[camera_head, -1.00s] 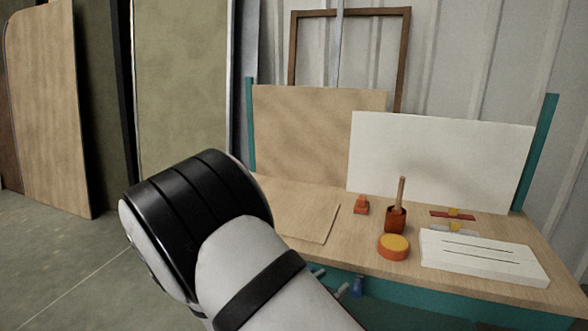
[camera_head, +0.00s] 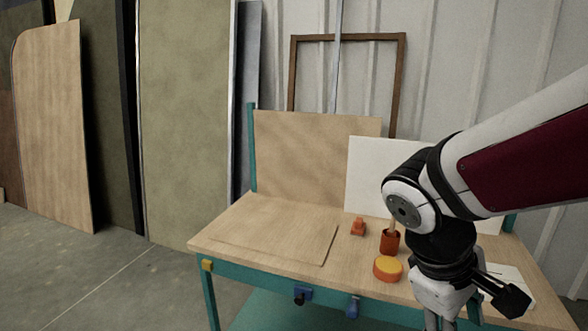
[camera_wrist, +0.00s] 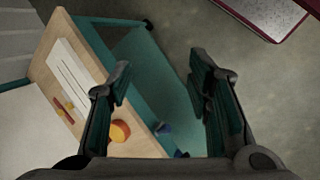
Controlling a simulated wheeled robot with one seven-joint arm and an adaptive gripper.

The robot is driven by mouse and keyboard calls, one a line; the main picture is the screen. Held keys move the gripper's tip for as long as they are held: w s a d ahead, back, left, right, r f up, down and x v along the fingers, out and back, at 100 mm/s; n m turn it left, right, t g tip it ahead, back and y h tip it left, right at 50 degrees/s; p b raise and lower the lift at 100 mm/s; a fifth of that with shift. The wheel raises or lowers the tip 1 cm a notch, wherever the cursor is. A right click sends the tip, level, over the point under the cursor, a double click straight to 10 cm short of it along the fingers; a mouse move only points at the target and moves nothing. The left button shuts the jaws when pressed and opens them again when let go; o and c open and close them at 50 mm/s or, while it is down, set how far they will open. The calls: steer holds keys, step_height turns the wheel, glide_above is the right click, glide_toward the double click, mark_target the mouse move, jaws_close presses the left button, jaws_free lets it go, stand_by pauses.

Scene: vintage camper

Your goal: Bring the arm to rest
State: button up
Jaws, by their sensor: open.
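My arm comes in from the right edge of the head view, and its wrist hangs in front of the right part of the workbench (camera_head: 225,238). My gripper (camera_head: 455,322) points down at the bottom of that view, partly cut off by the frame edge. In the wrist view my gripper (camera_wrist: 162,72) has its two dark fingers spread wide, with nothing between them. The bench's teal lower part and the grey floor show beyond the fingers. The fingers look apart from the bench; the exact clearance is hard to tell.
On the bench stand a red-orange cup (camera_head: 390,243) with a stick, a round orange tin (camera_head: 387,268) and a small orange item (camera_head: 357,227). Tall panels (camera_head: 185,120) lean left; floor there is clear.

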steer(key=s+a+r+m+t+y+p, duration=0.2)
steer(key=s+a+r+m+t+y, duration=0.1)
steer(key=s+r+m, duration=0.3)
steer(key=s+r+y, duration=0.1)
steer(key=s+r, duration=0.1)
steer(key=s, duration=0.1)
steer(key=shift+s+a+t+y+p, duration=0.2)
steer(key=shift+a+t+y+p, duration=0.15)
steer(key=shift+a+t+y, duration=0.05)
